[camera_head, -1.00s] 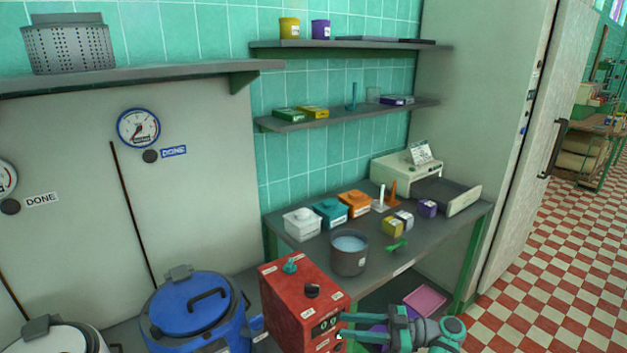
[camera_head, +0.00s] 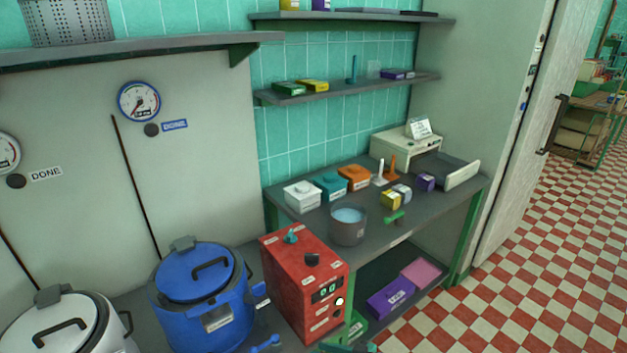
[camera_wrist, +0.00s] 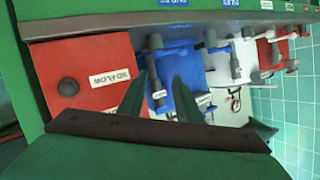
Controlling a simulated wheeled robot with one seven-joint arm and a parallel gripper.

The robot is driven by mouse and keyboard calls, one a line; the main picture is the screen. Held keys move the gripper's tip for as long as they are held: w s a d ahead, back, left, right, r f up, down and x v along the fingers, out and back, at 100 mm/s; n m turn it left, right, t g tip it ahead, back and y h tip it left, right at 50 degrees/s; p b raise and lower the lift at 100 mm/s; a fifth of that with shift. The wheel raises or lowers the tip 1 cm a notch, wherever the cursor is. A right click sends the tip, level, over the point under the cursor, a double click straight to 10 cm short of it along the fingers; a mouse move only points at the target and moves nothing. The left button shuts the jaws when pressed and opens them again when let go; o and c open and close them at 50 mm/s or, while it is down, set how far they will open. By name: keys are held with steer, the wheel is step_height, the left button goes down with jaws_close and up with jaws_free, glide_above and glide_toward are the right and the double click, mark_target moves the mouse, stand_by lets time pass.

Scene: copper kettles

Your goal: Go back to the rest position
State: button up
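My gripper (camera_wrist: 158,85) shows in the wrist view as two dark green fingers held apart with nothing between them. Beyond the fingers are the blue kettle (camera_wrist: 172,65) and a red unit (camera_wrist: 85,72) with a "NO-FLOW" label. In the head view only a bit of green, perhaps my arm, shows at the bottom edge, below the red control box (camera_head: 300,285). My gripper's fingers cannot be made out there. The red box has a lit display, a dark knob and a pale round button on its front.
A blue lidded kettle (camera_head: 198,295) and a white one (camera_head: 62,325) stand left of the red box. A grey workbench (camera_head: 400,225) to the right holds a pot (camera_head: 348,226), several small boxes and a pale machine (camera_head: 405,148). Checkered floor (camera_head: 510,270) is open at the right.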

steer(key=s+a+f+m+t+h, duration=0.1)
steer(key=s+f+m+h, duration=0.15)
steer(key=s+f, duration=0.35)
steer(key=s+a+f+m+h, duration=0.25)
steer(key=s+f, duration=0.25)
steer(key=f, duration=0.3)
steer(key=s+d+f+m+t+h, duration=0.1)
steer(key=s+h, duration=0.2)
steer(key=s, duration=0.4)
steer(key=s+f+m+h, duration=0.1)
steer(key=s+f+h, duration=0.1)
steer(key=s, duration=0.4)
steer(key=s+d+r+m+t+h, duration=0.1)
steer(key=s+r+m+t+h, duration=0.15)
steer(key=s+r, duration=1)
steer(key=s+a+r+t, duration=0.1)
steer(key=s+r+t, duration=0.1)
steer(key=r, duration=0.7)
steer(key=s+r+n+t, duration=0.1)
steer(key=s+r, duration=0.4)
steer(key=r, duration=0.5)
steer(key=shift+a+r+t, duration=0.15)
steer(key=shift+a+t, duration=0.25)
steer(key=shift+t, duration=0.35)
